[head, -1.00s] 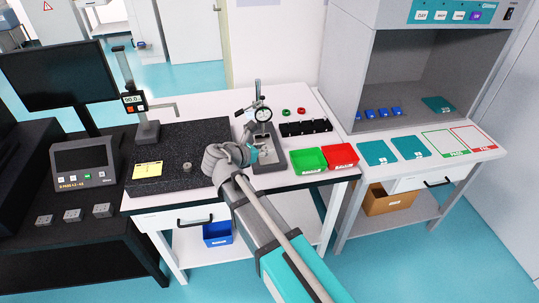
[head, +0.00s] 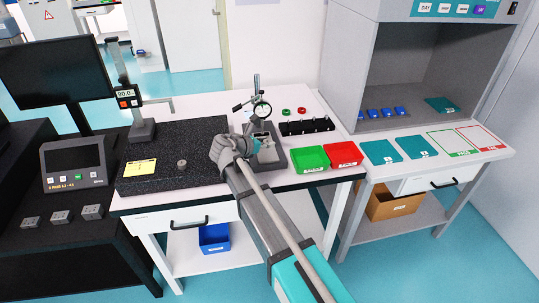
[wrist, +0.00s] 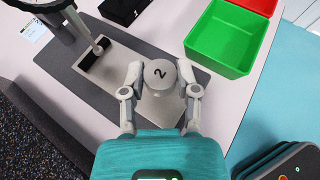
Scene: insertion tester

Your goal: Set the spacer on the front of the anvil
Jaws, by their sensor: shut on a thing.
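Spacer and fingers are over the near part of the anvil (wrist: 122,62), a silvery plate on the dark grey tester base (wrist: 88,82). Whether the spacer touches the plate I cannot tell. The dial gauge (head: 261,110) stands on its post behind the anvil. In the head view my arm hides much of the base, and I cannot make out the spacer.
A green bin (head: 310,158) and a red bin (head: 343,153) stand right of the tester. A black rack (head: 306,127) is behind them. A granite plate (head: 200,140) with a small round metal piece (head: 182,165) lies to the left.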

